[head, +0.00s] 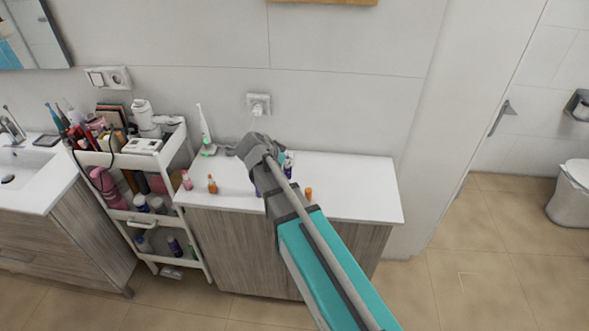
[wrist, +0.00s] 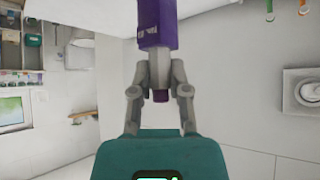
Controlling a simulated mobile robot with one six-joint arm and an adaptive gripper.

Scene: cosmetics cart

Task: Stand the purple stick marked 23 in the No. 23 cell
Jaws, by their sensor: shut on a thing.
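In the wrist view a purple stick (wrist: 157,25) is held between the two fingers of my gripper (wrist: 161,78), which is shut on it. Its upper part runs out of the picture, and its lower end shows just below the fingers. There are pale marks on its side, but I cannot read the number. In the head view my wrist and arm hide the gripper, over the white countertop (head: 350,185). Small purple items (head: 288,168) show beside my wrist; I cannot tell whether one is the held stick. I cannot make out the No. 23 cell.
An electric toothbrush (head: 206,132) stands at the back left. A crowded white cart (head: 170,150) is left of the counter, by the sink (head: 25,180). The counter's right end is clear.

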